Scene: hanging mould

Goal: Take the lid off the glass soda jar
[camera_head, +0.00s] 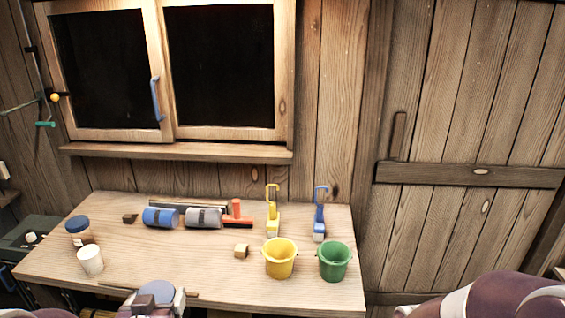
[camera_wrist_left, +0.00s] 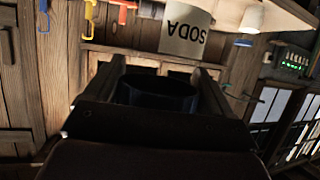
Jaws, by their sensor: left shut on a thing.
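A whitish open-topped jar (camera_head: 90,261) stands upright near the table's left front, with no lid on its mouth. The lid's underside is hidden. My right arm enters at the lower right, its gripper out of view.
Blue and grey cylinders (camera_head: 160,218) lie mid-table. A yellow bucket (camera_head: 280,260) and green bucket (camera_head: 334,262) stand at the right.

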